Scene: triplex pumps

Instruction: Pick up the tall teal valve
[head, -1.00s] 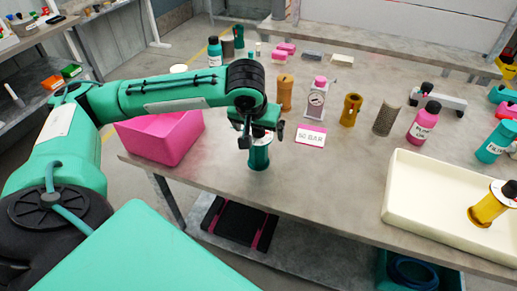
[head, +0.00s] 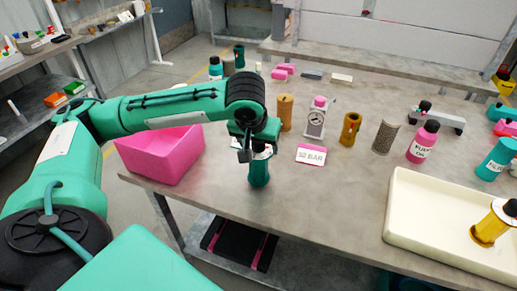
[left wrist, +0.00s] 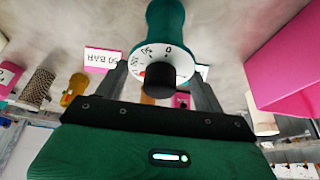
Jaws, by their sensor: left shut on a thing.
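The tall teal valve (head: 259,174) stands upright at the table's front edge in the head view. In the left wrist view its teal body (left wrist: 166,22) shows at the top, with a white numbered dial and a black knob. My left gripper (head: 257,148) is above it, with a finger on each side of the dial; the fingers (left wrist: 160,82) also show in the left wrist view. It is shut on the valve's upper part. The arm partly hides the valve's top in the head view. My right gripper is not in view.
A pink bin (head: 160,155) is at the left of the table. A "50 BAR" sign (head: 311,154), a gauge (head: 317,120) and a brown cylinder (head: 285,112) stand behind the valve. A cream tray (head: 440,228) with a yellow valve (head: 490,228) is at the right.

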